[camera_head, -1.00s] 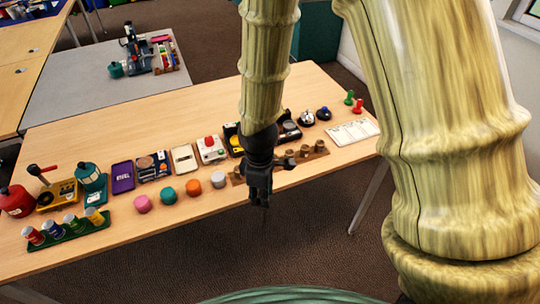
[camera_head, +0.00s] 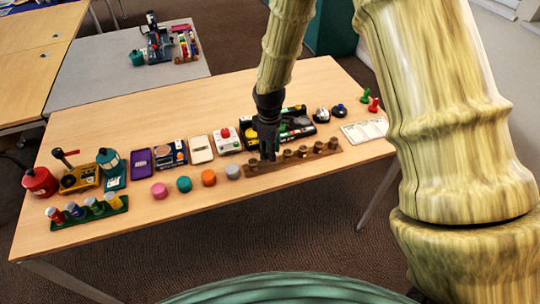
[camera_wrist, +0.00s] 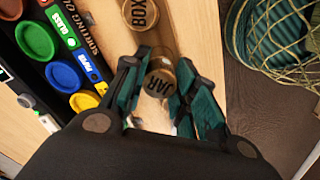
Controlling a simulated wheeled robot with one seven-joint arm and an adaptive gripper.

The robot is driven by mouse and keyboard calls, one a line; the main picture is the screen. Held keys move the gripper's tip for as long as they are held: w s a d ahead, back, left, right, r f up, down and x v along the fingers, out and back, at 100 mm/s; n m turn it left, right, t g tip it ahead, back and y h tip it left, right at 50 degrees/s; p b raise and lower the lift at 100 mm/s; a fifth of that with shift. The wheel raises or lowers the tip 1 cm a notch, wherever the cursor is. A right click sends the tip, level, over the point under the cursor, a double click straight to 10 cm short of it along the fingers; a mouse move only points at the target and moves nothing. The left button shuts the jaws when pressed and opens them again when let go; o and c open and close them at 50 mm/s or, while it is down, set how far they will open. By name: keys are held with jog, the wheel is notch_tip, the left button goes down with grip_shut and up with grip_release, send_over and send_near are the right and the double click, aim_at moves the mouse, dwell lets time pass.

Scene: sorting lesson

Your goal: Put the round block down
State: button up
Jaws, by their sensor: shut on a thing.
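The block's top faces the wrist camera. The gripper hides this block in the head view. I cannot tell whether the JAR block touches the surface below.
A sorting board (camera_wrist: 82,60) with coloured round cups lies left of the gripper in the wrist view. A teal basket (camera_wrist: 236,35) with netting is beyond the table edge.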

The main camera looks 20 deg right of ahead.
jog(key=shift+f+p, duration=0.4)
jog(key=shift+f, duration=1.3)
jog(key=shift+f, duration=0.15)
jog(key=o, duration=0.8)
notch_tip(320, 180, up, 12)
jog(key=shift+s+r+b, duration=0.1)
jog(key=shift+r+b, duration=0.05)
jog(key=shift+b, duration=0.7)
